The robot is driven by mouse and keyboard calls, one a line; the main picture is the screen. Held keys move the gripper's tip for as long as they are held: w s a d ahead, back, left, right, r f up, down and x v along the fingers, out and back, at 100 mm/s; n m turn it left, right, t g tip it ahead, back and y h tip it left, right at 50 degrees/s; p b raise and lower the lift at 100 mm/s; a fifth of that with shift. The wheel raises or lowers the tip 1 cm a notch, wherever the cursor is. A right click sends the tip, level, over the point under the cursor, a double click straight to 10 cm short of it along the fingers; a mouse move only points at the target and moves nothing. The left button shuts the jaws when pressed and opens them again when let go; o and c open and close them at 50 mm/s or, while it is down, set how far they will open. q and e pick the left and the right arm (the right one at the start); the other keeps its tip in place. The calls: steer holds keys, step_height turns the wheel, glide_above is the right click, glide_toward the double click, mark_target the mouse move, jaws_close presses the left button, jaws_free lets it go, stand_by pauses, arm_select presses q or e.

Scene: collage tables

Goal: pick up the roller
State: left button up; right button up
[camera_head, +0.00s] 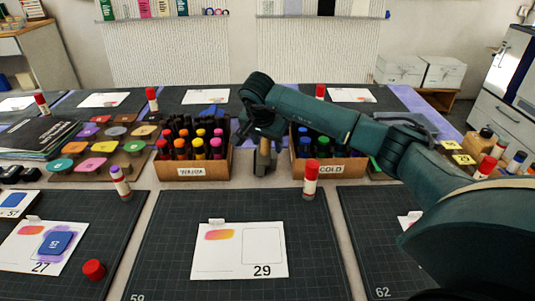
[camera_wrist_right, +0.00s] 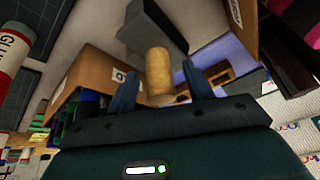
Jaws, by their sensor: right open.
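The roller stands in the gap between the two marker boxes; its lower part (camera_head: 264,160) shows in the head view beneath my right gripper (camera_head: 263,130). In the right wrist view its tan cylindrical handle (camera_wrist_right: 158,68) is between the two blue-grey fingers of my right gripper (camera_wrist_right: 159,88), with space visible on both sides. The gripper is open. A dark grey part (camera_wrist_right: 152,25) lies beyond the handle; I cannot tell whether it belongs to the roller. My left gripper is not in view.
The warm-marker box (camera_head: 193,168) stands close on the left and the cold-marker box (camera_head: 330,167) close on the right. A red-capped glue stick (camera_head: 310,180) stands in front of the cold box. Dark mats with cards (camera_head: 240,250) lie nearer.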

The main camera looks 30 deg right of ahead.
steer(key=shift+c, duration=0.4)
steer(key=c, duration=1)
steer(key=shift+r, duration=0.1)
